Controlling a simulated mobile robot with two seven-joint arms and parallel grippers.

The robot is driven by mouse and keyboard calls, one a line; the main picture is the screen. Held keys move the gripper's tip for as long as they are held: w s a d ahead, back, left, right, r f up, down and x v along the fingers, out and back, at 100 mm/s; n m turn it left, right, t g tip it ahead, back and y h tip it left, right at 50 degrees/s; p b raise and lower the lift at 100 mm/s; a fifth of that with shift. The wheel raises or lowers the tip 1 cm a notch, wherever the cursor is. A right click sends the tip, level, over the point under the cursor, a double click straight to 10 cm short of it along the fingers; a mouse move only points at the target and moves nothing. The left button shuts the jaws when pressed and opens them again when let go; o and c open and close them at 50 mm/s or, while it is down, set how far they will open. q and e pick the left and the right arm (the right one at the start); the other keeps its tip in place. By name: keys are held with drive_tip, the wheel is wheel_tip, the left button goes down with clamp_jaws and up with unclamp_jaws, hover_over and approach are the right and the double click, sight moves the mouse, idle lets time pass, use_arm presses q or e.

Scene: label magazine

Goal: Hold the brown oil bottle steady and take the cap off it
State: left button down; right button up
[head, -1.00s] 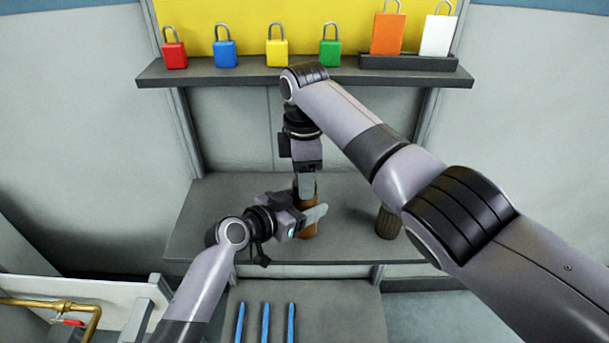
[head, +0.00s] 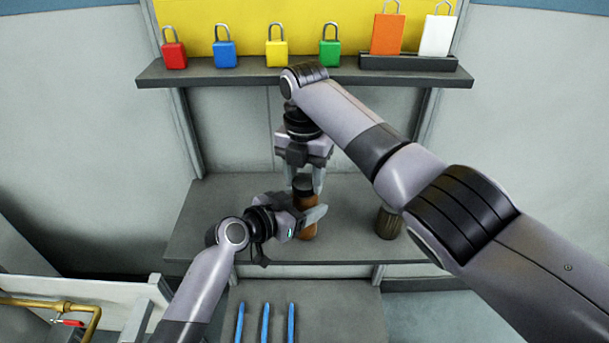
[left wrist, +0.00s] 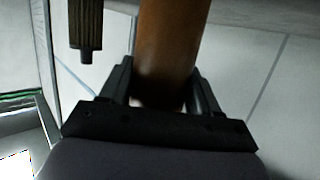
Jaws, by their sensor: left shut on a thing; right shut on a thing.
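The brown oil bottle (head: 305,222) stands upright on the grey bench, with its dark cap (head: 303,184) on top. My left gripper (head: 309,212) comes from the left and is shut around the bottle's body. In the left wrist view the brown bottle (left wrist: 165,45) runs between the two fingers. My right gripper (head: 304,180) points down from above, its two fingers on either side of the cap and shut on it. Whether the cap has turned or lifted on the bottle cannot be told.
A dark ribbed cylinder (head: 388,223) stands on the bench to the right; it also shows in the left wrist view (left wrist: 86,25). A shelf (head: 250,76) with coloured padlocks is behind. Blue sticks (head: 265,322) lie in front. The bench's left part is clear.

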drive_tip(key=shift+r, duration=0.1)
idle(0.4)
drive_tip(key=shift+r, duration=1)
